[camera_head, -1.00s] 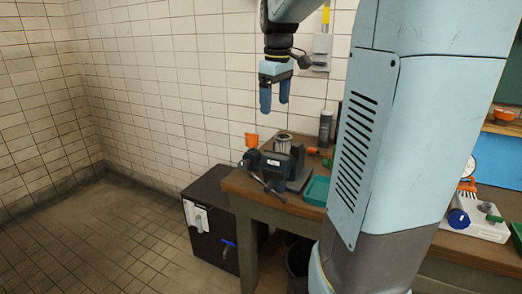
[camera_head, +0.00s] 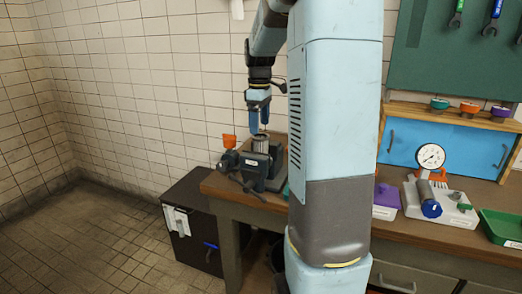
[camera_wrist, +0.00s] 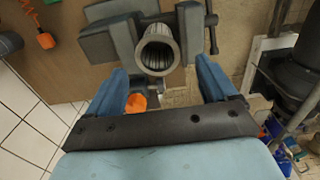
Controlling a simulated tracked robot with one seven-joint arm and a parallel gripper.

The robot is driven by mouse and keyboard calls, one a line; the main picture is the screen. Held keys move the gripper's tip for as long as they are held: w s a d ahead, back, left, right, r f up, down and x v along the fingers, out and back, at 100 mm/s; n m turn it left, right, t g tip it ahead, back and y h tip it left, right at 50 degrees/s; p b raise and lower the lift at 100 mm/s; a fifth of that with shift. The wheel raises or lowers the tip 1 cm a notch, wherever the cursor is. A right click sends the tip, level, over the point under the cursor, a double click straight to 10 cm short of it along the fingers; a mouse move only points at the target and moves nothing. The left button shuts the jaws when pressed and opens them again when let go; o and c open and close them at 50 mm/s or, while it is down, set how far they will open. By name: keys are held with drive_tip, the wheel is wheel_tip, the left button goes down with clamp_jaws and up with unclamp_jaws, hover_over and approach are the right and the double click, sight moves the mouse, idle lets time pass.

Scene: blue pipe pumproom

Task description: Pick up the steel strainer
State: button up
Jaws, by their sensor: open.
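The steel strainer (camera_head: 261,144) is a grey open-topped cylinder. It stands upright at the dark vise (camera_head: 258,170) on the left end of the wooden workbench. In the wrist view the strainer (camera_wrist: 157,50) shows its round rim and ribbed inside, next to the vise's jaws; whether they clamp it cannot be told. My gripper (camera_head: 259,124) points down just above the strainer, with its blue fingers apart and nothing between them. In the wrist view the strainer lies ahead of the gap between my fingertips (camera_wrist: 160,70).
A tiled wall stands behind the bench. A black cabinet (camera_head: 190,222) is left of it. A pressure gauge (camera_head: 431,156), a purple box (camera_head: 386,201) and a green tray (camera_head: 500,226) are at right.

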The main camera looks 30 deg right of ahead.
sight(260, 137)
drive_tip(key=shift+d+f, duration=0.15)
drive_tip(key=shift+f, duration=2.85)
drive_tip(key=shift+c, duration=0.3)
drive_tip(key=c, duration=1.1)
